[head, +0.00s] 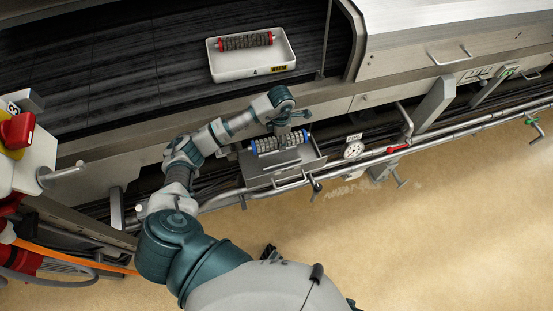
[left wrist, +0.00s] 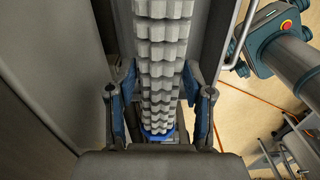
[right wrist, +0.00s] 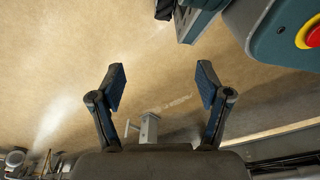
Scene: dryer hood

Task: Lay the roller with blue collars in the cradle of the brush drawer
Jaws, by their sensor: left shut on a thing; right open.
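The roller with blue collars (head: 264,146) is grey and ribbed, and lies level at the back part of the pulled-out brush drawer (head: 303,166). I cannot tell whether it rests in the cradle or is held just above it; the cradle is hidden. My left gripper (head: 291,132) is over the roller's middle and shut on it. In the left wrist view the fingers (left wrist: 160,100) stand on both sides of the ribbed roller (left wrist: 162,60), with a blue collar at its lower end. My right gripper (right wrist: 161,85) is open and empty above the tan floor.
A white tray (head: 225,70) marked 4 and WARM holds a roller with red collars (head: 246,41) on the dark slatted surface. A pressure gauge (head: 353,150), a red-handled valve (head: 399,147) and long pipes run right of the drawer. The floor in front is clear.

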